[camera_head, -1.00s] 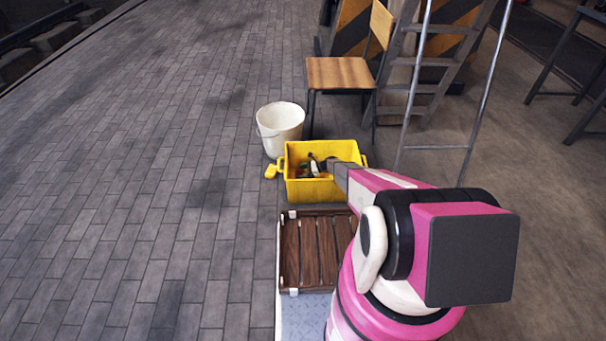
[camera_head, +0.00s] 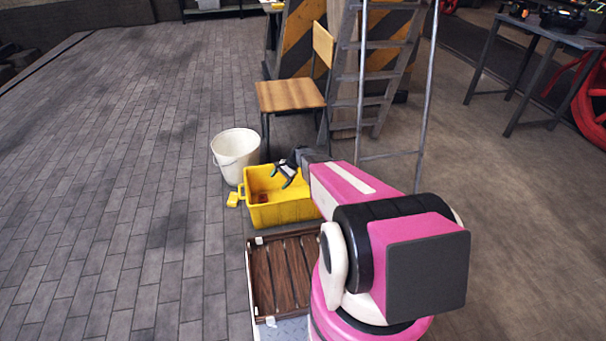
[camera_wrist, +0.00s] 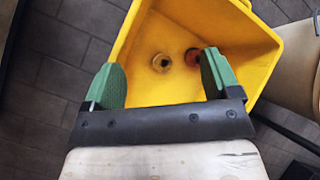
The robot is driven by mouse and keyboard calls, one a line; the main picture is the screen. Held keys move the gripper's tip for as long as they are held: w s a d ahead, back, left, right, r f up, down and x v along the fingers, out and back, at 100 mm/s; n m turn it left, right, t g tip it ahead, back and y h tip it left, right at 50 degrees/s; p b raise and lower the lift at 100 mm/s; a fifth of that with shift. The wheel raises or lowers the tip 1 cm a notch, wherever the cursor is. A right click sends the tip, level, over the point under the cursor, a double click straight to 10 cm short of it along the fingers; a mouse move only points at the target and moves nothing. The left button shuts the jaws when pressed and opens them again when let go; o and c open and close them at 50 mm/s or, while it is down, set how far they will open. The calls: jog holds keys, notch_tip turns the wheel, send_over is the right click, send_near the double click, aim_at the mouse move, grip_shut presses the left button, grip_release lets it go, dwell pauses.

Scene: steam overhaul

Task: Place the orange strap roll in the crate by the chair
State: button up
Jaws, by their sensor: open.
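The yellow crate (camera_head: 285,212) stands on the floor in front of the wooden chair (camera_head: 290,96). My gripper (camera_head: 287,170) is open over the crate's back part; its green fingers (camera_wrist: 165,80) hold nothing. In the head view, a brownish-orange item (camera_head: 262,197) lies inside the crate. I cannot tell for sure which is the strap roll.
A white bucket (camera_head: 236,155) stands just left of and behind the crate. A slatted wooden tray (camera_head: 285,275) is in front of it. A ladder (camera_head: 375,70) rises beside the chair. A dark workbench (camera_head: 540,45) stands at the right. The brick floor at left is clear.

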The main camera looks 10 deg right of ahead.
jog(key=s+d+r+n+h, duration=0.2)
jog(key=s+r+n, duration=0.1)
jog(key=s+r, duration=0.5)
jog(key=s+d+r+n+t+h, duration=0.1)
jog(key=s+d+r+n+h, duration=0.1)
jog(key=s+r, duration=0.7)
jog(key=s+d+r+n+t+h, duration=0.1)
jog(key=s+r+n+h, duration=0.3)
jog(key=s+r, duration=0.5)
jog(key=shift+d+r+n, duration=0.4)
jog(key=shift+d, duration=0.45)
